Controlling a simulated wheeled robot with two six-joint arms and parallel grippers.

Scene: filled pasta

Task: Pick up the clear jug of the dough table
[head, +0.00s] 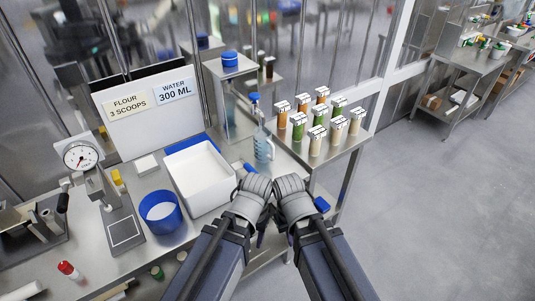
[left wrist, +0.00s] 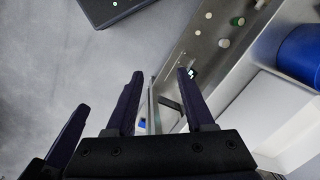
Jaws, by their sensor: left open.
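The clear jug (head: 264,148) is a bluish, see-through vessel at the right end of the dough table (head: 182,238). A blue cap (head: 254,97) shows above it. My left gripper (head: 255,186) and right gripper (head: 291,184) are side by side just in front of the jug in the head view, their fingers mostly hidden by the wrists. In the left wrist view my left gripper (left wrist: 160,74) has its fingers apart with nothing between them. I cannot make out the jug in that view. I cannot tell how the right gripper's fingers stand.
A white bin (head: 200,178), blue bowl (head: 159,209) and dial scale (head: 81,155) stand left of the jug. Several capped jars (head: 317,140) stand on a side table at right. A sign board (head: 150,108) stands behind. The floor at right is clear.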

